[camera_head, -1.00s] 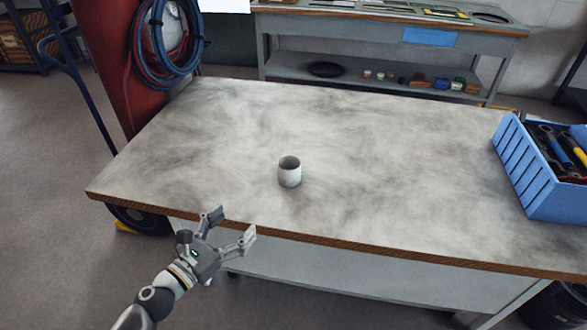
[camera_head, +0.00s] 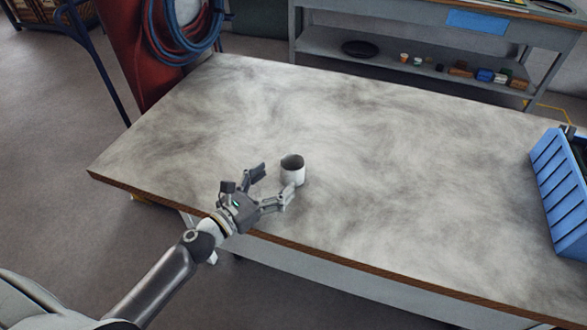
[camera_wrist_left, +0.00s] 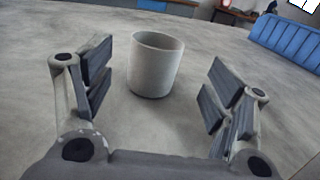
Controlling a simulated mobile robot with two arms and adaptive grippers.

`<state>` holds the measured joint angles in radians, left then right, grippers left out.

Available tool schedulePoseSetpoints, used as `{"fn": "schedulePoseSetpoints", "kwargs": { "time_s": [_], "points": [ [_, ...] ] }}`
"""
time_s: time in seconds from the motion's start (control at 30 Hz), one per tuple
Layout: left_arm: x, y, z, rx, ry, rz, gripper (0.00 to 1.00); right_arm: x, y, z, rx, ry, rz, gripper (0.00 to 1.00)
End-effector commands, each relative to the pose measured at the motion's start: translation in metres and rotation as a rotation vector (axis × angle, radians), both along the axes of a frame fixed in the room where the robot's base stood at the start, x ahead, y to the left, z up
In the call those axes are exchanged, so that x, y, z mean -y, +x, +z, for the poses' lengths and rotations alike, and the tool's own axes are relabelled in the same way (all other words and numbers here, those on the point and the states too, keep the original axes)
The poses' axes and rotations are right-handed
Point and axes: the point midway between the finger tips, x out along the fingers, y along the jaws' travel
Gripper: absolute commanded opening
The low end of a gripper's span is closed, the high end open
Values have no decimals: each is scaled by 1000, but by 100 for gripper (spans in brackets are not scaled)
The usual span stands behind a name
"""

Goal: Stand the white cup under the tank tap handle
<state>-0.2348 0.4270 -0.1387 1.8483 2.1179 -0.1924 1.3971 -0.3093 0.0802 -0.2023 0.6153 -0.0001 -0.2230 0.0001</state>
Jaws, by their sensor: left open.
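The white cup (camera_head: 293,170) stands upright and open at the top on the worktable, near its front edge. My left gripper (camera_head: 275,186) is open just in front of the cup, reaching over the table's front edge. In the left wrist view the cup (camera_wrist_left: 156,64) stands ahead, between the two spread fingers and a little beyond their tips, nearer the left finger. Nothing is held in the left gripper. My right gripper is not in view. No tank or tap handle shows clearly in these frames.
The mottled grey worktable (camera_head: 400,190) is mostly bare around the cup. A blue tool crate (camera_head: 560,190) stands at its right end. Blue and red hoses (camera_head: 180,35) hang at the back left. A grey bench (camera_head: 420,55) with small items stands behind.

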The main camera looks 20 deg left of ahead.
Motion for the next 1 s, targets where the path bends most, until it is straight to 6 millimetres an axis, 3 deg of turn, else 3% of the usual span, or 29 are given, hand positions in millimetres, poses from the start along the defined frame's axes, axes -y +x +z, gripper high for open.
{"fn": "schedulePoseSetpoints", "kwargs": {
  "time_s": [0.33,0.7,1.0],
  "points": [
    [10,24,1,0,1,1,78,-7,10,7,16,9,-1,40],
    [25,64,1,0,-1,0,78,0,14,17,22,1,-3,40],
    [26,67,-1,-1,0,0,78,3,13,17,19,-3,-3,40]
  ]
}}
